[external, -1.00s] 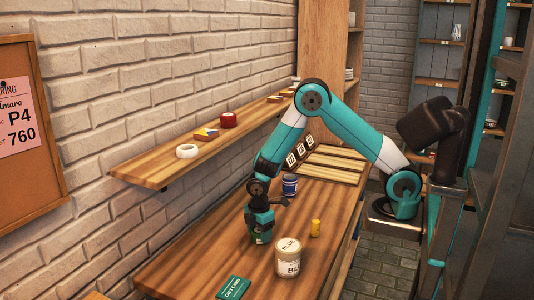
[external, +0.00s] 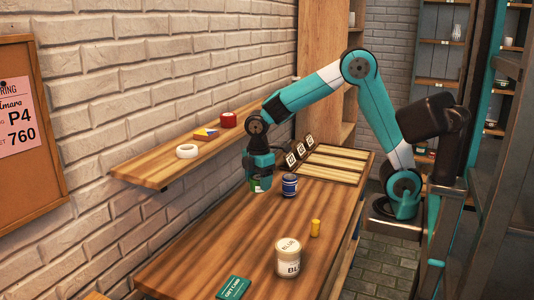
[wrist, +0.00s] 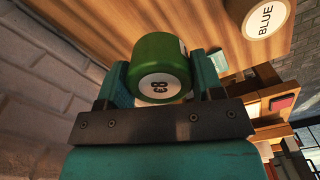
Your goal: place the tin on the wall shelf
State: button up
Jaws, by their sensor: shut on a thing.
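In the external view the tin (external: 255,185) shows green and white below the fingers of my gripper (external: 259,172). It is held above the table, to the left of a dark blue tin. The wall shelf (external: 160,173) is a wooden board on the brick wall, to the left of my gripper. A white ring, a flat coloured box and a red round item lie on it.
The dark blue tin (external: 289,187) stands on the table (external: 215,225). The shelf's front left end is clear.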

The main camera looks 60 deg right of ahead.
jog(key=shift+r, duration=0.3)
jog(key=d+f+m, duration=0.4)
jog(key=s+d+f+m, duration=0.1)
jog(key=d+f+m, duration=0.3)
jog(key=f, duration=0.1)
jog(key=s+d+f+m+p, duration=0.1)
jog(key=d+f+m, duration=0.3)
jog(key=shift+f, duration=0.4)
jog(key=w+d+r+m+p, duration=0.35)
jog(key=d+r+p, duration=0.45)
jog(key=d+r, duration=0.6)
jog(key=w+d+r+m+p, duration=0.35)
jog(key=d+r+p, duration=0.45)
jog(key=d+r, duration=0.6)
jog(key=w+a+r+n+p, duration=0.1)
jog(key=w+r+n+p, duration=0.3)
jog(key=r, duration=0.6)
jog(key=w+a+r+n+p, duration=0.1)
jog(key=w+r+n, duration=0.35)
jog(key=r, duration=0.55)
jog(key=shift+m, duration=0.45)
jog(key=f, duration=1)
jog(key=f+b, duration=0.1)
jog(key=f, duration=0.4)
jog(key=shift+w+d, duration=0.1)
jog(key=shift+w, duration=0.2)
jog(key=shift+f+p, duration=0.6)
jog(key=shift+f, duration=1.8)
jog(key=shift+f, duration=0.15)
